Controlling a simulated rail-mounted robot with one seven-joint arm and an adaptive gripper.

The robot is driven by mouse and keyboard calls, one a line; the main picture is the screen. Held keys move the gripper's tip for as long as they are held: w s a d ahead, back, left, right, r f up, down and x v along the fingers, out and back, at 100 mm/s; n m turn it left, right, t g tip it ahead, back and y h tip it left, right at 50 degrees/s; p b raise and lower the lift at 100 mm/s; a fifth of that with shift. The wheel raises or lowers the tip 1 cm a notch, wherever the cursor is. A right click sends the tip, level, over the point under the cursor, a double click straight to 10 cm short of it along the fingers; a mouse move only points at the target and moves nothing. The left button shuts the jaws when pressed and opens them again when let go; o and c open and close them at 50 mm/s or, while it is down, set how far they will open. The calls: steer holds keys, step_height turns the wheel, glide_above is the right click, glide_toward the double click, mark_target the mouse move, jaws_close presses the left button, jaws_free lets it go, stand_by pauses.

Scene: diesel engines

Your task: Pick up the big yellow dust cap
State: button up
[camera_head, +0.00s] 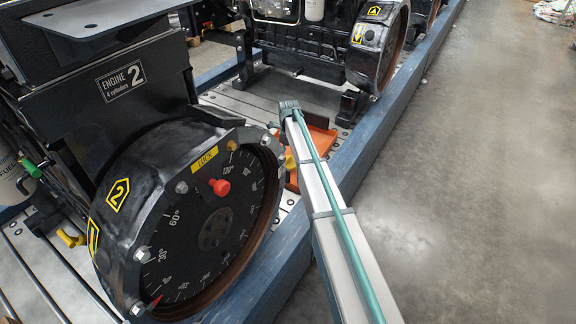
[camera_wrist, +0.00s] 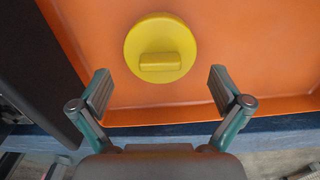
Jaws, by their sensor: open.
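The big yellow dust cap (camera_wrist: 160,35) is a round disc with a raised bar grip, lying in an orange tray (camera_wrist: 270,60) in the wrist view. My gripper (camera_wrist: 160,88) is open and empty, its two fingers apart on either side just below the cap in that view. The cap lies beyond the fingertips, roughly centred between them. In the head view the orange tray (camera_head: 321,143) shows beside the end of my arm. A small yellow part (camera_head: 290,159) shows near the tray's left side; I cannot tell whether it is the cap.
A large black engine (camera_head: 140,170) with a dial and red knob (camera_head: 220,187) stands left of my arm. A second engine (camera_head: 345,40) stands behind. A blue beam (camera_head: 395,75) runs along the platform edge.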

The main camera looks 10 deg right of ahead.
mark_target(288, 157)
step_height(288, 157, down, 4)
steer(key=shift+a+f+b, duration=0.1)
steer(key=shift+b, duration=0.5)
steer(key=c, duration=0.7)
steer(key=shift+o, duration=0.2)
steer(key=shift+r, duration=0.2)
step_height(288, 157, up, 11)
steer(key=p, duration=0.3)
steer(key=shift+w+f+p, duration=0.1)
steer(key=shift+p, duration=0.3)
steer(key=shift+r+p, duration=1.5)
steer(key=shift+r, duration=0.5)
